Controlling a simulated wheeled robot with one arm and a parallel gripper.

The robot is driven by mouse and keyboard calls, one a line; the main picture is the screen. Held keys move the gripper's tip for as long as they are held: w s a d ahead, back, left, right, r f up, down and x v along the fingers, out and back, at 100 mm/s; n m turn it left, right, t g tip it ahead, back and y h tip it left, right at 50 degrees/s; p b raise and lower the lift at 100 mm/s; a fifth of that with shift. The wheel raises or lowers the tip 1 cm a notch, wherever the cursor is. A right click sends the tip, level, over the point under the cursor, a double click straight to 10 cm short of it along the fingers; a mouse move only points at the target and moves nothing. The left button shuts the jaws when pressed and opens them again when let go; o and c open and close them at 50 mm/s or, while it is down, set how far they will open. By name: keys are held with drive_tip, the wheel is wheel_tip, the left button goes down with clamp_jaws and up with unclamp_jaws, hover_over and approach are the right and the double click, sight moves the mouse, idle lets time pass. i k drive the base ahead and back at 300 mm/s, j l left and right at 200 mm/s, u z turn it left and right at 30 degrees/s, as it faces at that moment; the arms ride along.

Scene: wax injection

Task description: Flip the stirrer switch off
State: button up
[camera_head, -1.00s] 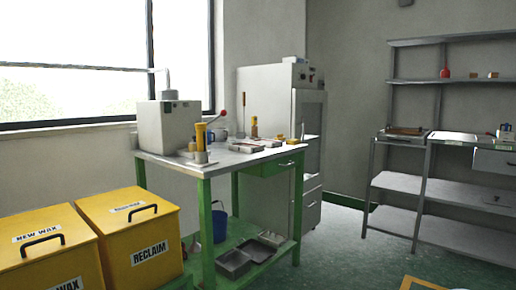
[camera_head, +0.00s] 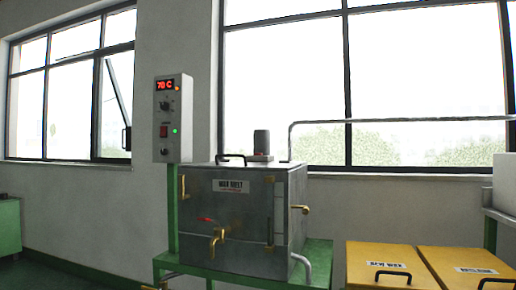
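A grey control box (camera_head: 173,118) stands on a green post at the left of the wax melter. Its red display reads about 70 C. My gripper is not in view.
A brass tap (camera_head: 218,240) with a red lever sticks out from the melter's front. A brass valve (camera_head: 299,209) is on its right side. Yellow bins (camera_head: 378,262) stand at the lower right. A green cabinet (camera_head: 9,226) is at the far left.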

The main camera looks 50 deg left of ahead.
sight(163, 133)
drive_tip(key=u, duration=2.3)
drive_tip(key=i+j+u, duration=0.1)
drive_tip(key=i+j, duration=0.15)
drive_tip(key=i, duration=0.2)
drive_tip(key=i+j+u, duration=0.1)
drive_tip(key=i, duration=0.3)
drive_tip(key=i+j+u, duration=0.1)
drive_tip(key=i+j, duration=0.15)
drive_tip(key=i, duration=0.2)
drive_tip(key=i+j+u, duration=0.1)
drive_tip(key=i, duration=0.35)
